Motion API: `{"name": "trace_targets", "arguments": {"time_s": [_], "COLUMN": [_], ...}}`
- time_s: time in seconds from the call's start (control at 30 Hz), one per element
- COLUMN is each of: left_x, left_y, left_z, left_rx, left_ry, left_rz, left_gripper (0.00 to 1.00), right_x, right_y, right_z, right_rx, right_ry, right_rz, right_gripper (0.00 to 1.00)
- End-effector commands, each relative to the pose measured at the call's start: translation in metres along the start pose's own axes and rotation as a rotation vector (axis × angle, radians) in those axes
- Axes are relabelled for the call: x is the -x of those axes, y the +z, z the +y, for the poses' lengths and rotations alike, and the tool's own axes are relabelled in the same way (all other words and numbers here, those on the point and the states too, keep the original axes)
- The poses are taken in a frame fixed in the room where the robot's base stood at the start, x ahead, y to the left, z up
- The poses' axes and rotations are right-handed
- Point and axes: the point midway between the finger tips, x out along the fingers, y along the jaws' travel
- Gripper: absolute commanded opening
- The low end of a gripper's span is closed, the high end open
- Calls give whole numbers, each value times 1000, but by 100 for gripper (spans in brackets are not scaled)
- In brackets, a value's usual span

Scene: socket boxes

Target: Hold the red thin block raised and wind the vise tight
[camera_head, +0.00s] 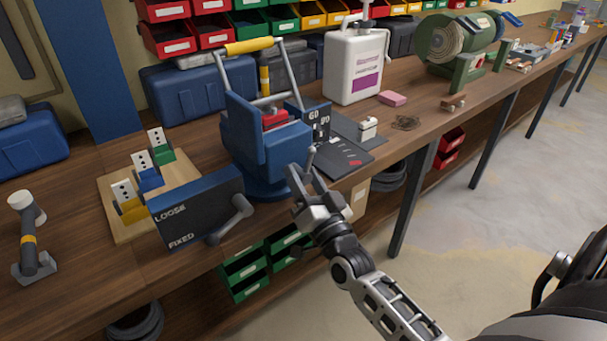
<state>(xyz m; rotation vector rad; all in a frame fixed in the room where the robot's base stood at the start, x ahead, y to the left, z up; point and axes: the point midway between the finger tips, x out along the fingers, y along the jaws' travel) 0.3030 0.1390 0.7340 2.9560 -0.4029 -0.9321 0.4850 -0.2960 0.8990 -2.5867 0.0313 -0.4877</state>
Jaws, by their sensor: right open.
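The blue vise (265,150) stands near the front edge of the bench. A red block (275,119) shows at the top of the vise, between its jaws; its lower part is hidden, so I cannot tell how high it sits. A small grey vise handle with a ball end (311,153) shows at the vise's front right. My right gripper (303,183) is open, fingers up, in front of the vise and close to this handle. I cannot tell whether it touches the handle. My left gripper is not in view.
A LOOSE/FIXED board (190,212) with a grey lever (235,217) stands left of the vise. Behind it is a wooden rack (112,197) with coloured blocks. A yellow-topped frame (250,46) rises behind the vise. A white canister (352,68) stands at the back right.

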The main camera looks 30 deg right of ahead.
Motion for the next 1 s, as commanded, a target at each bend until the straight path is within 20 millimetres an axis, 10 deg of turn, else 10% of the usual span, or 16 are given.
{"name": "trace_targets", "arguments": {"time_s": [0.33, 0.5, 1.0], "left_x": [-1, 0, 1], "left_y": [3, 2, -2], "left_z": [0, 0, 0], "left_rx": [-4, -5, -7], "left_ry": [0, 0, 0], "left_rz": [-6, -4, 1], "left_gripper": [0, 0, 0], "right_x": [-4, -4, -4], "right_y": [0, 0, 0], "right_z": [0, 0, 0], "right_rx": [1, 1, 141], "right_ry": [0, 0, -59], "right_rz": [-1, -1, 0], "right_gripper": [46, 2, 2]}}
